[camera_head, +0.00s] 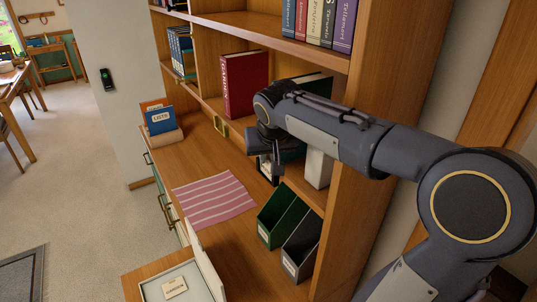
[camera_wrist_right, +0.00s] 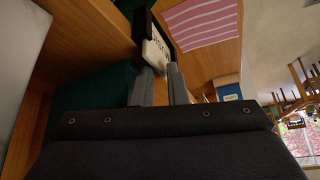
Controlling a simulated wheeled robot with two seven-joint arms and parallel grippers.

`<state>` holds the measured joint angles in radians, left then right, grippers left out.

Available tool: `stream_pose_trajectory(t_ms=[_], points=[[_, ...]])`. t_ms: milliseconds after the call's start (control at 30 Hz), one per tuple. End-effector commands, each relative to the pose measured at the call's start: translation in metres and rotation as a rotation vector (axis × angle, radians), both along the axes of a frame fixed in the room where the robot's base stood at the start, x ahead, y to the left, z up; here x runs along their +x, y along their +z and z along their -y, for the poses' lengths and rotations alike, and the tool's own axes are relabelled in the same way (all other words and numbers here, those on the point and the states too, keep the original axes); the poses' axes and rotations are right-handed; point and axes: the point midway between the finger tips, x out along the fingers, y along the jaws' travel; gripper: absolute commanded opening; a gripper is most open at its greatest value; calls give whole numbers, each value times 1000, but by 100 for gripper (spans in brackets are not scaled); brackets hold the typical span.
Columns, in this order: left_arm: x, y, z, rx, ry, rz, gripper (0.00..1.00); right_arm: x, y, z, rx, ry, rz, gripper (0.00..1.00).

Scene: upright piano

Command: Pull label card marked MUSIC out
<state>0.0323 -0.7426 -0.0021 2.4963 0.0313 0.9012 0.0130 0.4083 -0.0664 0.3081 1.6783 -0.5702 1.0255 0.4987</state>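The label card (camera_wrist_right: 157,52) is pale with dark lettering, partly readable as MUSIC, and sits against a dark holder (camera_wrist_right: 145,28) in the right wrist view. In the head view, the card and holder are mostly hidden under my right gripper (camera_head: 266,172), which points down beside the shelf front. In the right wrist view, the two grey fingers of my right gripper (camera_wrist_right: 160,78) stand apart, with the card's near end at their tips. I cannot tell whether either finger touches it. My left gripper is not in view.
A green file holder (camera_head: 282,216) and a grey one (camera_head: 301,246) stand just in front of the gripper. A striped pink cloth (camera_head: 214,197) lies on the wooden top. A red book (camera_head: 245,84) stands on the shelf behind. A blue card (camera_head: 160,119) stands farther left.

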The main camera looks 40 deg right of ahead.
Motion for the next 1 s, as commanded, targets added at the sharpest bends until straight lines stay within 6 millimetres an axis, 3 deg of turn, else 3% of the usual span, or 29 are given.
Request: stream_pose_trajectory(t_ms=[133,167,267,1000], points=[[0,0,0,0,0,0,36,0,0,0,0,-1,0,0],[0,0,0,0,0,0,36,0,0,0,0,-1,0,11],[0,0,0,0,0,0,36,0,0,0,0,-1,0,0],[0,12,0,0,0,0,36,0,17,0,-1,-3,4,0]])
